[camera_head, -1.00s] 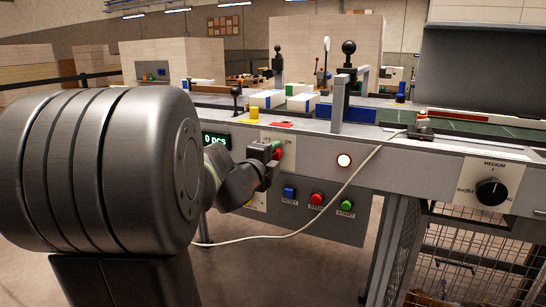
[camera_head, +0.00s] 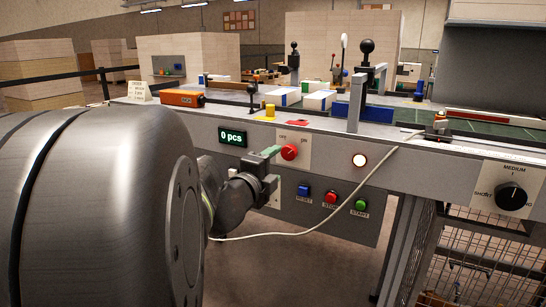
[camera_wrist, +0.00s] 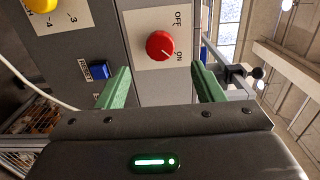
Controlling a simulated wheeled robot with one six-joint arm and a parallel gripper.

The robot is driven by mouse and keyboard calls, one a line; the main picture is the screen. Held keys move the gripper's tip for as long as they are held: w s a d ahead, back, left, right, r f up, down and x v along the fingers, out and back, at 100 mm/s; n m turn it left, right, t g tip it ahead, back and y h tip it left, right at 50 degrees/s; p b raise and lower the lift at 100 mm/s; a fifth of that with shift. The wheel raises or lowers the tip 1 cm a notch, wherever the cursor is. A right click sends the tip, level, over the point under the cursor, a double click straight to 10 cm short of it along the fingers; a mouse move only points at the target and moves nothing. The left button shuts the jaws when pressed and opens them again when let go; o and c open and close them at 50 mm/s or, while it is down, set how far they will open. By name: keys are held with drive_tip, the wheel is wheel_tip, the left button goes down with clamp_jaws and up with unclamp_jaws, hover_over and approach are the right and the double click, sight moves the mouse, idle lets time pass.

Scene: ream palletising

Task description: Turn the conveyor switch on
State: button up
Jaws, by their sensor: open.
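The conveyor switch (camera_head: 289,152) is a round red knob on a pale plate marked OFF and ON, on the grey front panel. In the wrist view the red knob (camera_wrist: 160,46) shows whole, and its pale pointer line is turned toward the ON label. My gripper (camera_head: 271,153) is just left of the knob in the head view, with green fingers. In the wrist view my gripper (camera_wrist: 162,72) is open, its two fingers apart and nothing between them. The knob lies ahead of the fingertips, apart from them.
Below the switch are a blue reset button (camera_head: 303,190), a red stop button (camera_head: 331,196) and a green start button (camera_head: 361,205). A display (camera_head: 232,137) reads 0 pcs. A lit round lamp (camera_head: 360,160) and a black selector dial (camera_head: 510,196) are to the right. A pale cable hangs across the panel.

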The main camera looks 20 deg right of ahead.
sight(288, 154)
drive_tip(key=v, duration=0.4)
drive_tip(key=shift+s+a, duration=0.25)
drive_tip(key=b+x, duration=0.1)
drive_tip(key=x, duration=1.2)
drive_tip(key=shift+w+d, duration=0.25)
drive_tip(key=shift+w, duration=0.1)
